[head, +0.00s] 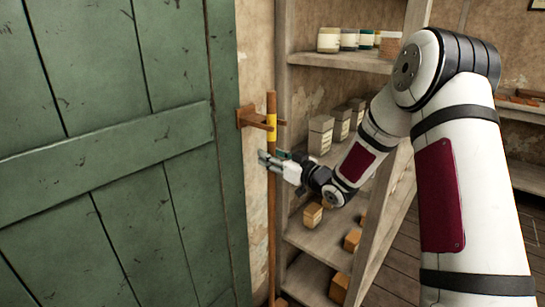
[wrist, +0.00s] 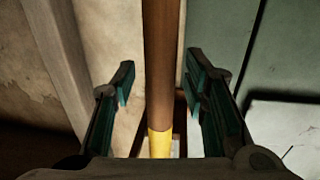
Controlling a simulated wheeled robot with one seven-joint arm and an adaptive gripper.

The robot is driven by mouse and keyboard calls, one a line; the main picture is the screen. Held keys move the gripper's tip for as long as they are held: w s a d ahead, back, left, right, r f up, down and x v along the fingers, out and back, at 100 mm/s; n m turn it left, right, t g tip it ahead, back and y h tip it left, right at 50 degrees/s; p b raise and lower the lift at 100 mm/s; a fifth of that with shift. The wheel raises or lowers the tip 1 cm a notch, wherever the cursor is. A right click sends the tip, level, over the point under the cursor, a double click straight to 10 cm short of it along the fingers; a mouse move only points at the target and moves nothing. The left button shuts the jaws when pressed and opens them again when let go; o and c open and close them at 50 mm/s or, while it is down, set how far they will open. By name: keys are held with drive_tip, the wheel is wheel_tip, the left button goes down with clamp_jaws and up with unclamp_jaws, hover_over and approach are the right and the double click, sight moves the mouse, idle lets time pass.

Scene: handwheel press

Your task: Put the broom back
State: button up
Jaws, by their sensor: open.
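The broom (head: 271,205) stands upright by the wall, between the green door and the shelf. Its long brown handle has a yellow band (head: 271,127) near the top. A wooden wall bracket (head: 247,116) has its pegs at the handle, level with the band. I cannot tell if the handle sits fully between the pegs. My gripper (head: 264,159) is open at the handle, just below the band. In the wrist view, the handle (wrist: 160,60) runs between the spread fingers (wrist: 158,88), with gaps showing on both sides. The broom's lower end is mostly out of view.
The green door (head: 110,150) fills the left side. A shelf unit (head: 335,62) with jars, grey boxes and small wooden blocks stands close on the right, and my forearm passes in front of it. Another shelf (head: 520,110) is at the far right.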

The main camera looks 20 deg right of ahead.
drive_tip(key=shift+r, duration=0.2)
drive_tip(key=s+d+r+m+g+h+p, duration=0.1)
drive_tip(key=s+d+r+m+g+h, duration=0.25)
drive_tip(key=s, duration=0.85)
drive_tip(key=s+d+r+g+h, duration=0.3)
drive_tip(key=s+d+h, duration=0.3)
drive_tip(key=s, duration=0.5)
drive_tip(key=s+a+g, duration=0.2)
drive_tip(key=s+a, duration=0.1)
drive_tip(key=s, duration=0.7)
drive_tip(key=s+a+m+g, duration=0.1)
drive_tip(key=s+a+g, duration=0.2)
drive_tip(key=s, duration=0.7)
drive_tip(key=s+a+m+g+y, duration=0.1)
drive_tip(key=s+a+g, duration=0.2)
drive_tip(key=s, duration=0.7)
drive_tip(key=shift+a, duration=0.35)
drive_tip(key=shift+r, duration=0.1)
